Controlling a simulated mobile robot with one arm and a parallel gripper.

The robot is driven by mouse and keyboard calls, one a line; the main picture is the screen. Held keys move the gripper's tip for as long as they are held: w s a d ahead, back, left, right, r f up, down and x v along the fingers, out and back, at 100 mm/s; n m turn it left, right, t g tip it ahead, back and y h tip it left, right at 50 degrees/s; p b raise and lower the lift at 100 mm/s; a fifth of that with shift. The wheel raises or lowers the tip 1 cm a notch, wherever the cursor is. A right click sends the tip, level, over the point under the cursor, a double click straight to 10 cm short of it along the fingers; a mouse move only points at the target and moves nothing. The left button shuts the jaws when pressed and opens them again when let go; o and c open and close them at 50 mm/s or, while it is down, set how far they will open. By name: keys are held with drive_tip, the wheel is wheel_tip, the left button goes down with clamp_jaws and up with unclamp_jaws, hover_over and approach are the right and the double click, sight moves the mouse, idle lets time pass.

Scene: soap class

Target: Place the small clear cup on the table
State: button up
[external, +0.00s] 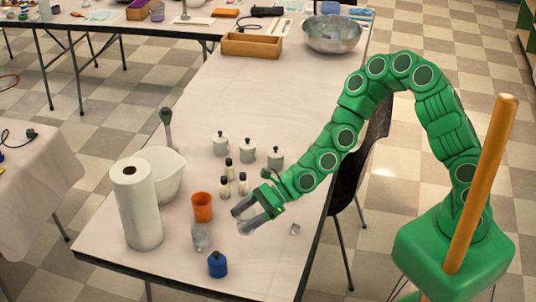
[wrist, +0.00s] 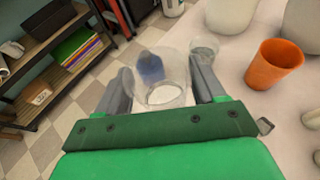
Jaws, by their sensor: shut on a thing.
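My gripper (external: 243,218) is shut on a clear cup (external: 246,229) near the front of the table (external: 262,258). In the wrist view, the held cup (wrist: 160,92) is transparent and sits between the two fingers of my gripper (wrist: 162,85). A blue bottle (wrist: 151,66) shows through it. From these views I cannot tell whether its base touches the table. Another clear cup (external: 201,238) stands on the table to the left, and also shows beyond the right finger in the wrist view (wrist: 204,46).
An orange cup (external: 202,207), a paper towel roll (external: 137,205), a white bowl (external: 165,172) and the blue bottle (external: 217,264) stand at left. Several lidded jars (external: 248,151) stand behind my gripper. A tiny clear object (external: 295,229) lies right. The front right is mostly bare.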

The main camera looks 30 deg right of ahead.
drive_tip(key=shift+w+r, duration=0.1)
drive_tip(key=shift+r, duration=0.05)
drive_tip(key=shift+w+d, duration=0.25)
drive_tip(key=shift+w, duration=0.05)
drive_tip(key=w+d+r+m+t+h, duration=0.2)
drive_tip(key=w+d+m+t, duration=0.45)
drive_tip(key=w+d, duration=1.55)
drive_tip(key=w+d+r+m+t+h, duration=0.1)
drive_tip(key=w+d+m+t+h, duration=0.3)
drive_tip(key=d, duration=1.2)
drive_tip(key=w+d+m+t+h, duration=0.15)
drive_tip(key=w+d, duration=0.35)
drive_tip(key=d, duration=1.1)
drive_tip(key=shift+m+h, duration=0.4)
drive_tip(key=shift+h, duration=0.05)
drive_tip(key=shift+w+d+f, duration=0.1)
drive_tip(key=shift+w+f, duration=1.4)
drive_tip(key=shift+w, duration=0.75)
drive_tip(key=shift+w+a+f, duration=0.1)
drive_tip(key=shift+w+f, duration=1.45)
drive_tip(key=shift+w, duration=0.75)
drive_tip(key=shift+w+d+f, duration=0.1)
drive_tip(key=shift+w+f, duration=1.4)
drive_tip(key=shift+w, duration=0.75)
drive_tip(key=shift+f, duration=0.1)
